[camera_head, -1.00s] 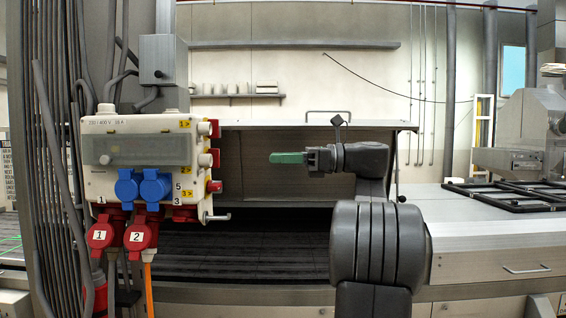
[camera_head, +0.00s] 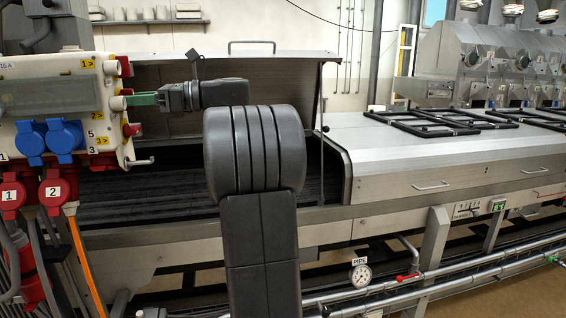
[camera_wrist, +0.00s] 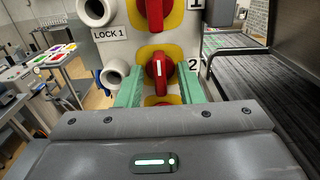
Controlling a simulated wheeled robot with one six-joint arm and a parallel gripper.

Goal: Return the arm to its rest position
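My gripper (camera_head: 143,99), with green fingers, points left toward the right side of a pale switch box (camera_head: 60,95) in the head view. Its fingertips look close to the red knobs (camera_head: 127,92) there; I cannot tell the exact gap. In the wrist view the two green fingers (camera_wrist: 162,90) stand apart with nothing gripped. Between and beyond them shows the red knob on yellow marked 2 (camera_wrist: 158,68). Another red knob (camera_wrist: 154,12) is above it, and a third is partly hidden below. My arm is raised and bent in front of the machine.
The box carries blue sockets (camera_head: 64,136) and red plugs (camera_head: 54,190) with hanging cables. An open hood (camera_head: 225,70) stands behind my arm. Black frames (camera_head: 435,127) lie on the metal top at right. Pipes with a gauge (camera_head: 361,275) run low in front.

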